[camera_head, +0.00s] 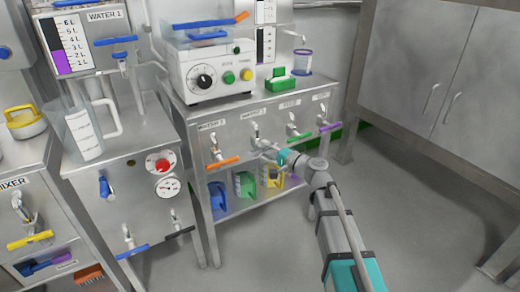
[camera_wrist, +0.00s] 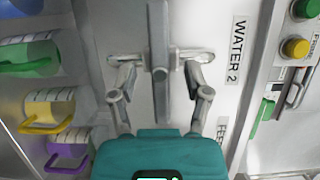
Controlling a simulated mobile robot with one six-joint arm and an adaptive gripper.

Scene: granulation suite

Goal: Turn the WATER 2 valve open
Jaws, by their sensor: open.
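The WATER 2 label (camera_wrist: 237,50) is on the steel panel in the wrist view, turned sideways; it also shows small in the head view (camera_head: 252,113). Beside it is the grey valve handle (camera_wrist: 158,65), a straight bar running up and down the wrist picture. My gripper (camera_wrist: 160,72) is open, with one finger on each side of the bar. Gaps show between bar and fingers. In the head view my gripper (camera_head: 268,153) is at the panel front and partly hides this valve.
The orange WATER 1 handle (camera_head: 222,163) is to the left, and green (camera_head: 301,135) and purple (camera_head: 329,127) handles are to the right. Coloured containers, including a yellow one (camera_head: 272,176), stand on the shelf below. Floor (camera_head: 400,190) is free to the right.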

